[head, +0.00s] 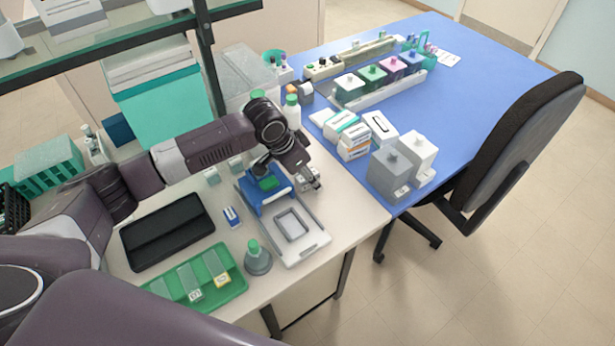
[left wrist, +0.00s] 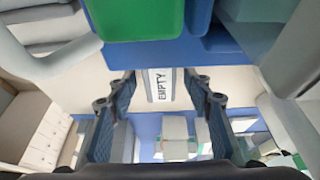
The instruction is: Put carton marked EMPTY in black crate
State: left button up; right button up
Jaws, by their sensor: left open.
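The carton marked EMPTY (left wrist: 160,85) shows in the left wrist view as a white face with dark lettering, between and beyond the fingertips. In the head view it is mostly hidden behind my left gripper (head: 312,180). The left gripper (left wrist: 160,92) is open, its fingers on either side of the carton with visible gaps; I cannot tell how far the carton lies beyond them. The black crate (head: 14,210) stands at the far left of the head view, cut off by the picture edge. My right gripper is not in view.
A blue device with a green top (head: 267,190) stands right beside the gripper. A tray (head: 300,245), a green-capped flask (head: 257,260), a black case (head: 168,232) and a green tray (head: 232,286) crowd the bench. White boxes (head: 352,143) and grey blocks (head: 390,173) stand on the blue table.

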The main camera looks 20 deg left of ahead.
pick_arm(q)
jog(key=c, duration=0.9)
jog(key=shift+r, duration=0.1)
